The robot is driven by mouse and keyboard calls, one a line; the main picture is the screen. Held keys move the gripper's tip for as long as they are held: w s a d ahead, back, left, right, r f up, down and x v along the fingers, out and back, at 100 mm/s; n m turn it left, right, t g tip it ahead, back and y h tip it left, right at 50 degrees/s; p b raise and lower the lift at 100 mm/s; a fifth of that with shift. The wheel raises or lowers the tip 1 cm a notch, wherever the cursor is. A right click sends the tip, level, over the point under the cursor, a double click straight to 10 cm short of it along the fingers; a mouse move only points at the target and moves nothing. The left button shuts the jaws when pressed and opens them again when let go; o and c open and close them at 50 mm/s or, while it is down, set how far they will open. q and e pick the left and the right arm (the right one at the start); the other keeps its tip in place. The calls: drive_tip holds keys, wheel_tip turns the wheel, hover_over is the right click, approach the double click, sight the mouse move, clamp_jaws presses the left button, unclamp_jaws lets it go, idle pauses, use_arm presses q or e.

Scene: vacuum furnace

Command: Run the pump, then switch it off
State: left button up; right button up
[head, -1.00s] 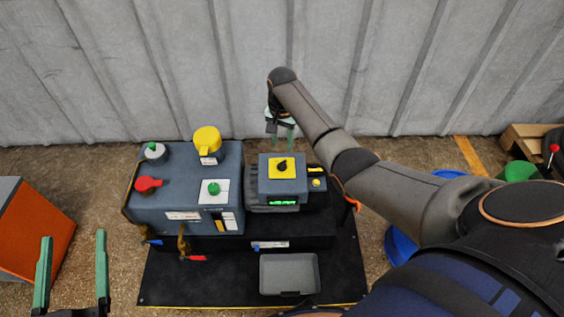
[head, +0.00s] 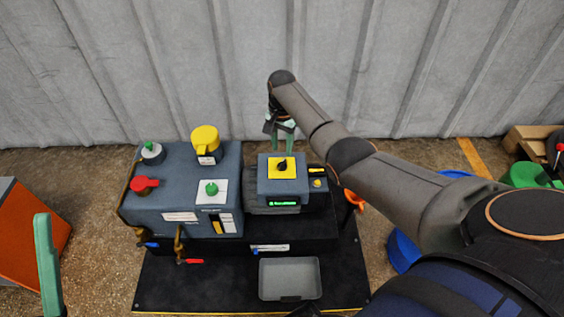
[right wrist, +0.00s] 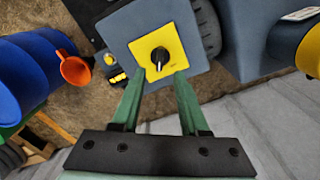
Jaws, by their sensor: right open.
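The pump's switch is a black rotary knob (head: 283,164) on a yellow plate (head: 272,173), set on top of a grey-blue box. A small display (head: 284,204) on the box front is lit green; its text is too small to read. My right gripper (head: 283,144) is open and empty, just behind the box. In the right wrist view, its green fingers (right wrist: 158,78) point at the yellow plate, and the knob (right wrist: 160,55) with its white pointer lies just beyond and between their tips. Only one finger of my left gripper (head: 48,265) shows at the lower left.
A larger grey-blue unit (head: 165,205) with a yellow cap (head: 205,138), a red handle (head: 145,184) and a green button (head: 211,188) stands left of the switch box. A grey tray (head: 290,298) lies in front. An orange funnel (head: 354,200) stands at right.

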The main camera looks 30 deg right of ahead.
sight(282, 162)
wheel_tip(282, 162, down, 6)
drive_tip(key=b, duration=0.2)
drive_tip(key=shift+b, duration=0.35)
use_arm(q)
wheel_tip(282, 162, down, 4)
drive_tip(key=shift+d+r+n, duration=0.15)
drive_tip(key=shift+r+n, duration=0.05)
drive_tip(key=shift+n, duration=0.1)
use_arm(e)
clamp_jaws()
